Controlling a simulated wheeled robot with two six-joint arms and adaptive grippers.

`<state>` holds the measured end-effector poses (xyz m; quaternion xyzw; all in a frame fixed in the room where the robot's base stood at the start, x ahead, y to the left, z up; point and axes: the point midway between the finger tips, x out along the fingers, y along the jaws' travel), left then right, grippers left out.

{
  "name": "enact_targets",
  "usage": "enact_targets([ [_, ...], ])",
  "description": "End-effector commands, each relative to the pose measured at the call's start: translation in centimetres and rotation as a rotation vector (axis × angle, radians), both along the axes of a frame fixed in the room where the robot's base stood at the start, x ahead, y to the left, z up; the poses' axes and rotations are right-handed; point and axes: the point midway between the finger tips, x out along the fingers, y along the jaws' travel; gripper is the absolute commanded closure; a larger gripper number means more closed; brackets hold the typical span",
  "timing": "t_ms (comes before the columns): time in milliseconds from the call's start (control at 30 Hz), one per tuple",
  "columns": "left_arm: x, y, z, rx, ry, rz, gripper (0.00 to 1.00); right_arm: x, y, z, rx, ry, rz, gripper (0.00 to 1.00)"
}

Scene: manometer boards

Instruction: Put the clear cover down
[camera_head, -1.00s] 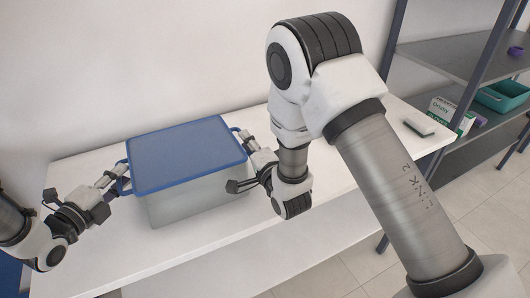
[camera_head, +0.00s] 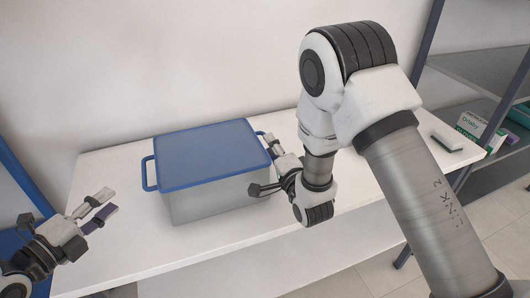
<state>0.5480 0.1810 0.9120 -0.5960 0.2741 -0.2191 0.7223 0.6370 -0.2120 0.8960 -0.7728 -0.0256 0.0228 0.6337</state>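I see no clear cover in this view. A grey box with a blue lid (camera_head: 208,152) stands on the white table. A blue handle (camera_head: 149,173) sticks out on its left side. My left gripper (camera_head: 99,207) is open and empty, left of the box and apart from that handle. My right gripper (camera_head: 270,146) is at the box's right side, where its fingers largely hide the handle. I cannot tell whether they are closed on it.
The white table (camera_head: 110,160) is clear to the left of the box. A small grey object (camera_head: 447,142) lies at the table's right end. My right arm crosses the view.

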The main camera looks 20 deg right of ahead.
Motion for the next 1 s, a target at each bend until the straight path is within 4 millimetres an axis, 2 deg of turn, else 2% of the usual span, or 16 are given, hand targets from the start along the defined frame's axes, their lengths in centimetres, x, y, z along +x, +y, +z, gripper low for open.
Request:
enact_targets([
  [400, 0.0, 0.0, 0.0, 0.001, 0.0, -0.001, 0.64, -6.9, -0.4, 0.0, -0.002, 0.003, -0.001, 0.63],
  [533, 0.0, 0.0, 0.0, 0.001, -0.001, 0.0, 0.64, -7.4, -0.4, 0.0, -0.002, 0.001, 0.0, 0.63],
  [1000, 0.0, 0.0, 0.0, 0.001, 0.001, 0.0, 0.64, -7.4, -0.4, 0.1, -0.002, 0.0, 0.0, 0.63],
])
